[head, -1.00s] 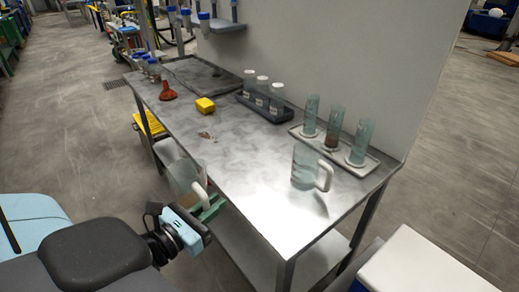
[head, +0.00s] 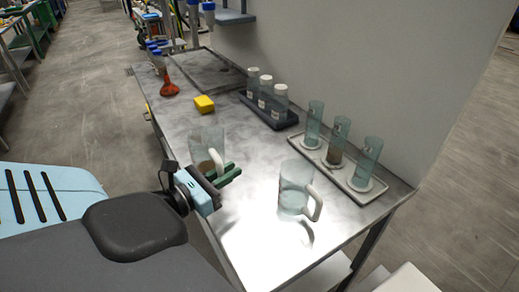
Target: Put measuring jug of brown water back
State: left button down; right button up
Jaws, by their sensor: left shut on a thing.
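A clear measuring jug (head: 207,142) with a pale handle is at the near left edge of the steel table. A brownish tint shows low in it. My left gripper (head: 226,176), with green fingers, is shut on its handle, which is partly hidden. I cannot tell whether the jug's base touches the table or hangs just above it. A second clear jug (head: 294,189) with a white handle stands upright on the table to the right, apart from the gripper, and looks empty or holds something clear. My right gripper is not in view.
A white tray (head: 337,177) holds three clear cylinders, the middle one with brown contents (head: 337,151). A dark rack (head: 272,117) holds white-capped bottles. A yellow block (head: 204,104) and a red funnel (head: 169,89) lie farther back. The steel tabletop (head: 240,142) is bare between the jugs and the rack.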

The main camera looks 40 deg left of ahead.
pick_arm(q)
jog(key=shift+w+a+f+p, duration=0.1)
jog(key=shift+w+f, duration=0.7)
jog(key=shift+w, duration=1.8)
jog(key=shift+w+a+f+p, duration=0.1)
jog(key=shift+w+f, duration=0.75)
jog(key=shift+w, duration=1.8)
jog(key=shift+w+a+f+p, duration=0.1)
jog(key=shift+w+f, duration=0.7)
jog(key=shift+w, duration=1.8)
jog(key=shift+f, duration=0.2)
jog(key=c, duration=1.4)
grip_release()
jog(key=shift+c, duration=0.2)
jog(key=shift+r, duration=0.1)
